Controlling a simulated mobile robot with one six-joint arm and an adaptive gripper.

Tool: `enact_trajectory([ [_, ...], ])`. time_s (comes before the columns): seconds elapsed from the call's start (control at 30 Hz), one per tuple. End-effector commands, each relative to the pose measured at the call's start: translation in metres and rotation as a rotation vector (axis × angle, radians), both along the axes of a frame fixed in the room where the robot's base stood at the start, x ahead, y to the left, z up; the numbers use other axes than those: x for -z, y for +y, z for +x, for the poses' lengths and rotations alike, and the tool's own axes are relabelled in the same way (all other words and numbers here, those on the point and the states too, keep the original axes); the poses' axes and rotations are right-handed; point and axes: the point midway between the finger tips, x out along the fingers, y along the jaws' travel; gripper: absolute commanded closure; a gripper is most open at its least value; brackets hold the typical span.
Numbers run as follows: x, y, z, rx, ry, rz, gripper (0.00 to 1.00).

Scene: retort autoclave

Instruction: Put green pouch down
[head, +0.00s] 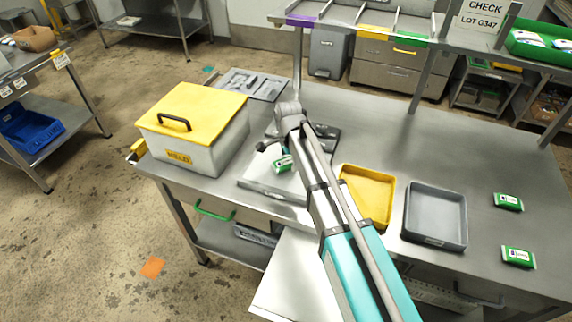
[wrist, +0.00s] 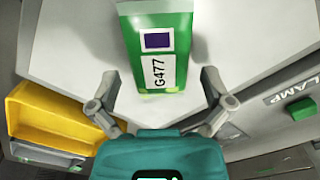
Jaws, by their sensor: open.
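A green pouch (head: 283,163) with a white label lies on the pale top plate of a bench device (head: 262,178). In the wrist view the pouch (wrist: 158,45) shows the label G477 and a dark square, flat on the pale plate (wrist: 75,45). My gripper (head: 272,147) is over the device, close to the pouch. In the wrist view my gripper (wrist: 160,82) is open, a finger on each side of the pouch's near end with gaps between. My arm hides part of the device in the head view.
Right of the device stand a yellow tray (head: 367,169) and a grey tray (head: 409,212). Two more green pouches (head: 508,201) lie at the bench's right. A yellow-lidded box (head: 195,105) marked HELD stands left. A shelf post (head: 421,80) rises behind.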

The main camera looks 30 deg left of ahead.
Motion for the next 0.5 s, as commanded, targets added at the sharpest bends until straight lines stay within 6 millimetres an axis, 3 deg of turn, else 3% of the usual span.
enact_trajectory([
  [0.27, 0.0, -0.0003, 0.0002, 0.0, 0.0, 0.0, 0.02],
  [0.5, 0.0, -0.0004, 0.0003, 0.001, 0.0, 0.0, 0.46],
])
